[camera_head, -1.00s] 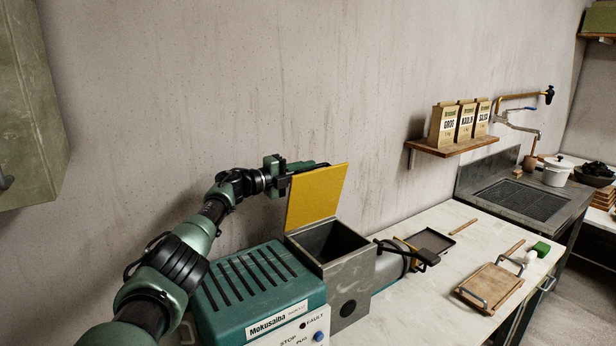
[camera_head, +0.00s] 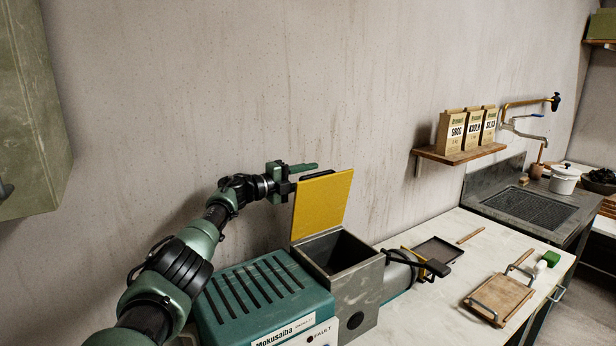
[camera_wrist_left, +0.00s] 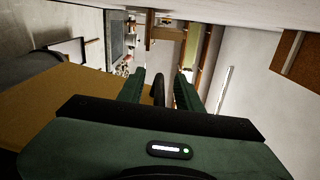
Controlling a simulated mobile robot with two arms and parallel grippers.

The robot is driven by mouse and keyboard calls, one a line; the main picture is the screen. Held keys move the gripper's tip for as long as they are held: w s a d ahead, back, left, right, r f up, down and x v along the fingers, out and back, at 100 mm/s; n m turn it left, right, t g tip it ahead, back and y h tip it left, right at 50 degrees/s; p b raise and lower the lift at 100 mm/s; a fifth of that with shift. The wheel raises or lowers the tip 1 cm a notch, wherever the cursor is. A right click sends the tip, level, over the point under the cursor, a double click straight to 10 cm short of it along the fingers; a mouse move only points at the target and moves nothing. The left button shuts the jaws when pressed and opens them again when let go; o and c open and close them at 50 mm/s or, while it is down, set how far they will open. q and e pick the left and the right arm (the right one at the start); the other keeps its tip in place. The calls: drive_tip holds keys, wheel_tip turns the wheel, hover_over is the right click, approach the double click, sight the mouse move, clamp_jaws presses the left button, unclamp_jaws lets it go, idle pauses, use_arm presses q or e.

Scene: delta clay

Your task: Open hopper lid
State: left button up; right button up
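The yellow hopper lid (camera_head: 321,206) stands raised, nearly upright, at the back edge of the grey hopper box (camera_head: 352,292). The dark hopper opening (camera_head: 340,250) is uncovered. A black handle (camera_head: 317,175) is at the lid's top edge, partly hidden behind the lid. My left gripper (camera_head: 306,171) is behind the lid's upper edge and is open. In the left wrist view its two green fingers (camera_wrist_left: 158,78) are spread, with the dark handle (camera_wrist_left: 158,92) between them, seemingly clear of both. The lid (camera_wrist_left: 50,110) fills the lower left there. My right gripper is not in view.
The green machine body (camera_head: 265,290) stands left of the hopper. A black lever (camera_head: 433,266) and dark tray (camera_head: 438,250) are to its right. A wooden board (camera_head: 499,297) lies on the white worktop. A shelf with paper bags (camera_head: 458,156) is on the wall.

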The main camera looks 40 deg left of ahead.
use_arm(q)
drive_tip(key=shift+s, duration=0.1)
drive_tip(key=shift+s+a+f, duration=0.1)
drive_tip(key=shift+s+a, duration=0.2)
drive_tip(key=shift+s, duration=0.2)
drive_tip(key=b+v, duration=0.2)
drive_tip(key=v, duration=0.4)
drive_tip(key=shift+s, duration=0.25)
